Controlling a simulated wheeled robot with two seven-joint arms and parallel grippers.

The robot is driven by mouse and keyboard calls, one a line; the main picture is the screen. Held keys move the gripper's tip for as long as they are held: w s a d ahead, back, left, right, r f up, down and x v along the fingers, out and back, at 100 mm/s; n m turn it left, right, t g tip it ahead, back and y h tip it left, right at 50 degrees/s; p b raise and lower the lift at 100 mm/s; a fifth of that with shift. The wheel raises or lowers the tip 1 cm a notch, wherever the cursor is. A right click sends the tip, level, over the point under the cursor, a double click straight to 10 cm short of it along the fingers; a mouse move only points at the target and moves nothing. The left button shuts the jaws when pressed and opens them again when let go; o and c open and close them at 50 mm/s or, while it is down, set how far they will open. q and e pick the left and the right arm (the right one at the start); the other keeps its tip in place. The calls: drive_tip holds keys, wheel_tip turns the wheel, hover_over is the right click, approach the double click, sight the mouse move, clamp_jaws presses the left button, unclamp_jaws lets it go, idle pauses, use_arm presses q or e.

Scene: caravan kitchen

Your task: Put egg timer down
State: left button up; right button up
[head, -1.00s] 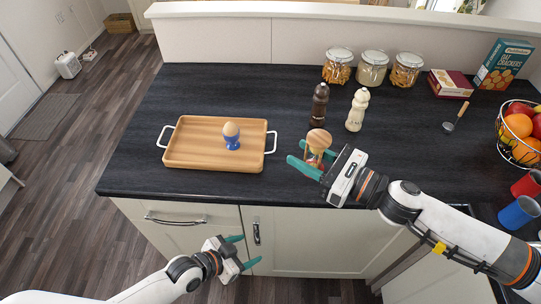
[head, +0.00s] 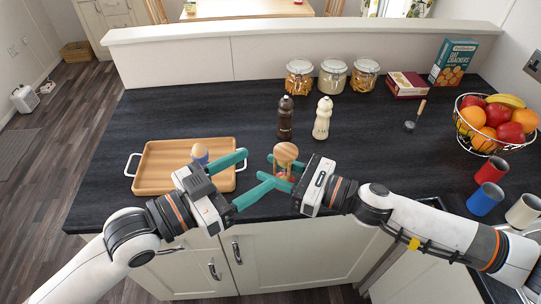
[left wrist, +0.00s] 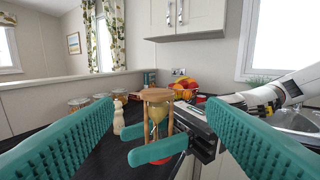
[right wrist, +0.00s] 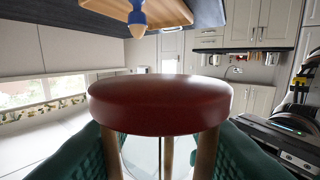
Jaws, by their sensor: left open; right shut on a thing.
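The egg timer (head: 286,153), an hourglass with a wooden top, wooden posts and a red base, is held at the front of the counter. My right gripper (head: 272,170) is shut on it from the right. In the right wrist view the red base (right wrist: 160,105) fills the middle. My left gripper (head: 256,168) is open, its fingers pointing at the timer from the left. In the left wrist view the timer (left wrist: 157,112) shows ahead between the open fingers. I cannot tell whether the base touches the dark counter (head: 380,150).
A wooden tray (head: 150,172) with a blue egg cup and egg (head: 200,153) stands left, partly behind my left gripper. Dark (head: 285,118) and cream (head: 322,118) mills stand just behind the timer. A fruit basket (head: 490,125) and mugs (head: 485,198) are at right.

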sight(285, 153)
use_arm(q)
drive_tip(key=x, duration=1.1)
drive_tip(key=shift+f, duration=0.1)
drive_tip(key=c, duration=1.1)
use_arm(e)
drive_tip(key=o, duration=1)
drive_tip(key=shift+o, duration=0.4)
drive_tip(key=shift+d, duration=0.15)
